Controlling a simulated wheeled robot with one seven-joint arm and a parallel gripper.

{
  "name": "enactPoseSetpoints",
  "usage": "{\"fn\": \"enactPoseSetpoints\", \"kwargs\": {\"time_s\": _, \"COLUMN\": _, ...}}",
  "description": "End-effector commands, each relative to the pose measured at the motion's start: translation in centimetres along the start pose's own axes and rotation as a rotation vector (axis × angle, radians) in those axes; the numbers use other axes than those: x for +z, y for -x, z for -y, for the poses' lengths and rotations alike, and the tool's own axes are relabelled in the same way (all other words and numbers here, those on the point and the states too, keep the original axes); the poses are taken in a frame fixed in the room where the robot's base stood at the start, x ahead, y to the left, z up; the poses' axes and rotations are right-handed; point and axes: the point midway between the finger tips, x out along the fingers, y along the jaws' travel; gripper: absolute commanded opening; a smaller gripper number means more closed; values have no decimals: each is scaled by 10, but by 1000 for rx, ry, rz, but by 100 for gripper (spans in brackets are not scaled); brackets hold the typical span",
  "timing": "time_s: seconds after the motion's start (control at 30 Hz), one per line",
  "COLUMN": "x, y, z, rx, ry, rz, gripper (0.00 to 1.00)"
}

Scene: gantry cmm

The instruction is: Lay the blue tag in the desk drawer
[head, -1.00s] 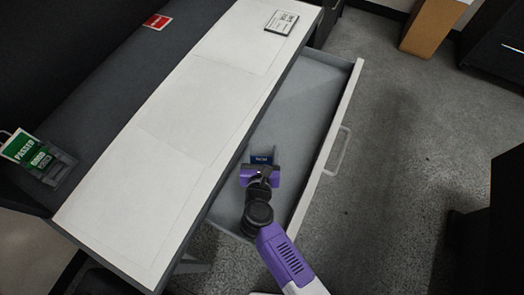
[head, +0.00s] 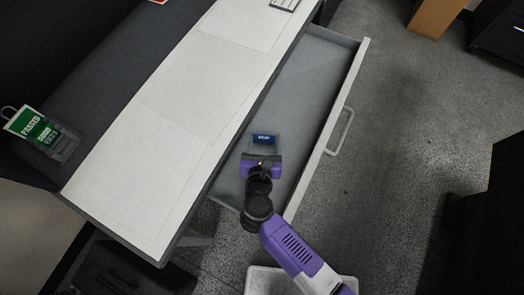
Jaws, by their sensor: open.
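The blue tag (head: 264,139) is in the open desk drawer (head: 307,90), at its nearer part, with a small line of white print showing. My gripper (head: 263,150) reaches into the drawer just nearer than the tag. Its jaws are open, and the tag is at or just beyond the fingertips. I cannot tell whether the fingers touch it. The drawer is pulled out from under the desk, and its pale front with a handle faces right.
The desk top (head: 170,125) has a pale surface and a dark back strip. A green "PASSED" tag (head: 28,124) is at the left end, and a black-and-white label (head: 285,3) at the far end. A light bin (head: 262,281) stands on the floor below. Open floor is to the right.

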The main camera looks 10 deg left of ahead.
Motion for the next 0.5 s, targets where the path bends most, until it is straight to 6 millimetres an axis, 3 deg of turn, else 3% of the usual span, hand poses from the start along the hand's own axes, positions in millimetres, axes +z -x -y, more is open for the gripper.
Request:
{"fn": "enactPoseSetpoints", "kwargs": {"time_s": 0.23, "x": -1, "y": 45, "z": 1, "rx": 0, "ry": 0, "rz": -2, "gripper": 72}}
{"fn": "enactPoseSetpoints", "kwargs": {"time_s": 0.5, "x": -1, "y": 68, "z": 1, "rx": -1, "ry": -1, "rz": -2, "gripper": 72}}
